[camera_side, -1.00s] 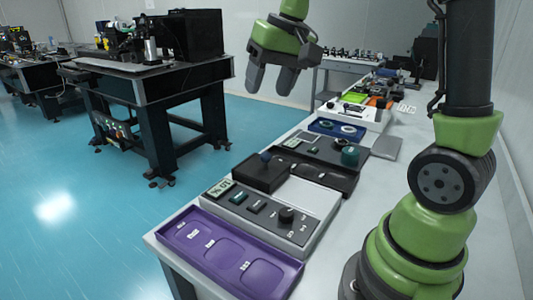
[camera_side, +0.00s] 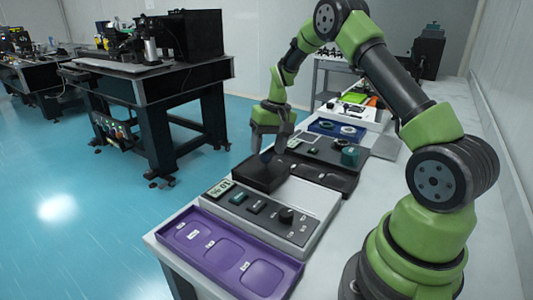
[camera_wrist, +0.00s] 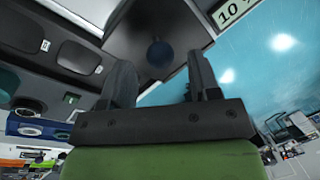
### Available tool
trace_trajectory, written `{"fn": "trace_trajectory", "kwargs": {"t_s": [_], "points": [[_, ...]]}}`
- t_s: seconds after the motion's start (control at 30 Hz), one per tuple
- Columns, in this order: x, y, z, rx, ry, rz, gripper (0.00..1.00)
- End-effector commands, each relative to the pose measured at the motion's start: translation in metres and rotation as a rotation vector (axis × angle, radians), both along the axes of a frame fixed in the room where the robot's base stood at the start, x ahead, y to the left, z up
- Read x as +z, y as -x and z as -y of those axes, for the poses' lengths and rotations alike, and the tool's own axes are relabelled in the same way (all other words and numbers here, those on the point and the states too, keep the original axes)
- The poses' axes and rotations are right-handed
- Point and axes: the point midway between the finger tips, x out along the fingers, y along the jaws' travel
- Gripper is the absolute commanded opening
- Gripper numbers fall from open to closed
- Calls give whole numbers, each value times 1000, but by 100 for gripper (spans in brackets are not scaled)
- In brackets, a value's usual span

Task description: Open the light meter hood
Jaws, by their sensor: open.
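The light meter (camera_side: 268,213) is a grey box with a dial, buttons and a small display, on the bench. Its dark hood (camera_side: 260,177) lies flat at the meter's far left end, with a blue knob on top. My gripper (camera_side: 270,145) is just above the hood, fingers pointing down around or just beside the knob; contact cannot be told. In the wrist view the open gripper (camera_wrist: 160,80) has its two fingers apart, with the dark hood (camera_wrist: 135,20) and round blue knob (camera_wrist: 160,53) showing between and beyond them.
A purple tray (camera_side: 215,262) lies in front of the meter. Behind the hood are a dark panel with a green knob (camera_side: 350,156) and a blue tray (camera_side: 338,129). The bench's left edge is close to the hood, with blue floor beyond.

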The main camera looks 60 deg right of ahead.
Motion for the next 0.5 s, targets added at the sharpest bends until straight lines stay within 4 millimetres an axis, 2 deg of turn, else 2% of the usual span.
{"fn": "trace_trajectory", "kwargs": {"t_s": [0.1,0.2,0.5], "points": [[-15,-1,-2,2,-1,-3,56],[-20,-2,-4,-1,-1,-1,56],[-22,-2,-4,0,1,1,56]]}}
